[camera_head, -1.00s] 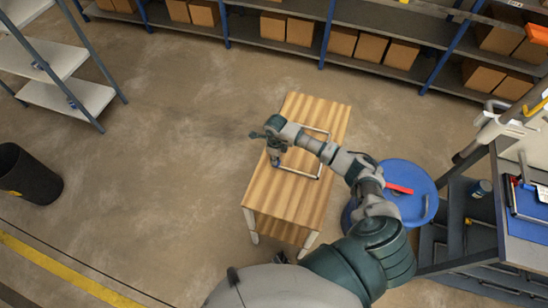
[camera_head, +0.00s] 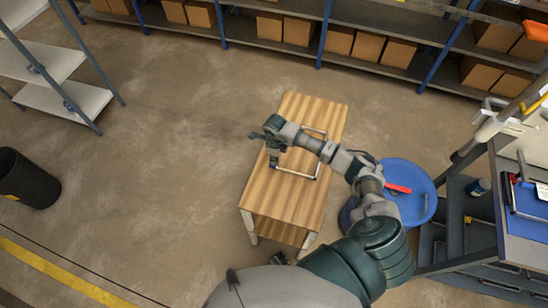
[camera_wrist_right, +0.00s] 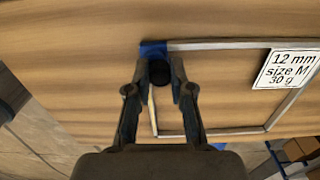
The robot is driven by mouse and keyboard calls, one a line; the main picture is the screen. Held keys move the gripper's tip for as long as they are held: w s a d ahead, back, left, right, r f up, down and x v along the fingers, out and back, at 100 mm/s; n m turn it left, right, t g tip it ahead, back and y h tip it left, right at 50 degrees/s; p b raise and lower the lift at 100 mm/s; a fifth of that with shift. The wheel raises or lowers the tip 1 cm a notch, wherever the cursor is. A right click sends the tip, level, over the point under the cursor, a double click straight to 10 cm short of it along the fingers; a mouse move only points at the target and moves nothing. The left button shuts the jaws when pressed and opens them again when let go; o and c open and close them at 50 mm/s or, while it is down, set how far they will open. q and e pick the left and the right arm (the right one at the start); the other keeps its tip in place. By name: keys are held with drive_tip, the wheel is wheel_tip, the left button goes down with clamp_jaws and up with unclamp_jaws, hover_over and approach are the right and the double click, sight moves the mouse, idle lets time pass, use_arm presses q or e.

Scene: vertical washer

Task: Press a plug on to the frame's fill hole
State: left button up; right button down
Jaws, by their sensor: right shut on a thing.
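A thin grey rectangular frame (camera_wrist_right: 228,132) lies on the wooden table; in the head view its far bar shows beside my wrist (camera_head: 313,130). One corner has a blue piece (camera_wrist_right: 153,48). A white label (camera_wrist_right: 289,69) on the frame reads 12 mm, size M, 30 g. My right gripper (camera_wrist_right: 161,80) points down at the blue corner, shut on a dark round plug (camera_wrist_right: 159,73). In the head view this gripper (camera_head: 273,158) is over the table's left side. The fill hole is hidden, and I cannot tell whether the plug touches the frame. My left gripper is not in view.
The wooden table (camera_head: 270,195) is otherwise bare. A blue round drum top (camera_head: 412,205) with a red item stands to its right, by a workbench (camera_head: 525,233). Shelves with boxes (camera_head: 338,41) line the back. A black bin (camera_head: 28,180) stands left; the floor between is clear.

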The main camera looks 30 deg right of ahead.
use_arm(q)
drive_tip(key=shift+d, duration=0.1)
use_arm(e)
drive_tip(key=shift+f, duration=0.1)
drive_tip(key=shift+a, duration=0.2)
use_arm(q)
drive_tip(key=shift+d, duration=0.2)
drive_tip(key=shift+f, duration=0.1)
use_arm(e)
drive_tip(key=shift+d, duration=0.1)
idle(0.4)
drive_tip(key=c, duration=0.9)
unclamp_jaws()
drive_tip(key=shift+f, duration=0.1)
drive_tip(key=shift+c, duration=0.2)
